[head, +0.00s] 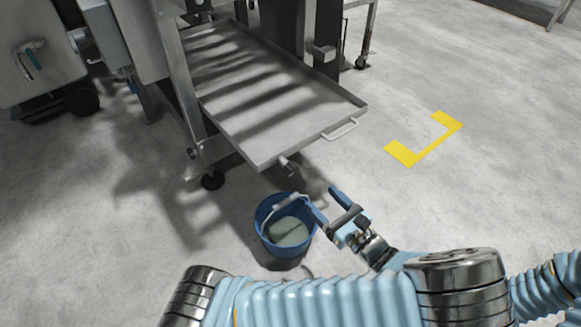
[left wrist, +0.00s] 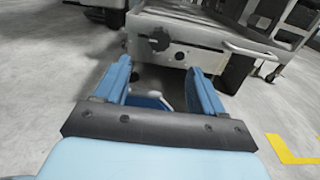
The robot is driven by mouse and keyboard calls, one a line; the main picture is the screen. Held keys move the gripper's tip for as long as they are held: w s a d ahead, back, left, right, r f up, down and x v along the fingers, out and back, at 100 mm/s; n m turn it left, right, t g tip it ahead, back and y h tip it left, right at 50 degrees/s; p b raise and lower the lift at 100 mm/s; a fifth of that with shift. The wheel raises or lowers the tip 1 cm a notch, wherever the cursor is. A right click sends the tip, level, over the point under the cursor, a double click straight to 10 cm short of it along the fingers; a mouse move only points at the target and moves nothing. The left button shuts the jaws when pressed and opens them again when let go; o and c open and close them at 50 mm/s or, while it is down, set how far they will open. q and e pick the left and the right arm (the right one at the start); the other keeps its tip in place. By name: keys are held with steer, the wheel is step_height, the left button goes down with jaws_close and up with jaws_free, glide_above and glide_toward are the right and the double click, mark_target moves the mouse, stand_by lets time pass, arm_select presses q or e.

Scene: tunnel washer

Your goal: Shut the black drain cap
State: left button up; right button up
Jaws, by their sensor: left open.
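The black drain cap (left wrist: 158,39) shows in the left wrist view as a dark knobbed piece on the front of the metal tray (left wrist: 180,22), ahead of my fingers. In the head view, a small drain fitting (head: 288,167) sticks out from the front edge of the tray (head: 262,95); the cap's position there is too small to tell. My left gripper (head: 326,202) is open and empty, just right of the bucket and in front of the drain fitting, apart from it. Its two blue fingers (left wrist: 160,82) also show in the left wrist view. My right gripper is not in view.
A blue bucket (head: 260,217) with greyish liquid stands on the floor below the drain fitting, close to my left gripper. A tray handle (head: 341,129) juts out to the right. Machine legs and a caster stand at left. Floor around the yellow marking (head: 405,154) is clear.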

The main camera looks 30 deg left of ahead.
mark_target(294, 172)
arm_select(q)
steer(key=b+x, duration=0.2)
steer(key=x, duration=1.1)
steer(key=shift+a, duration=0.25)
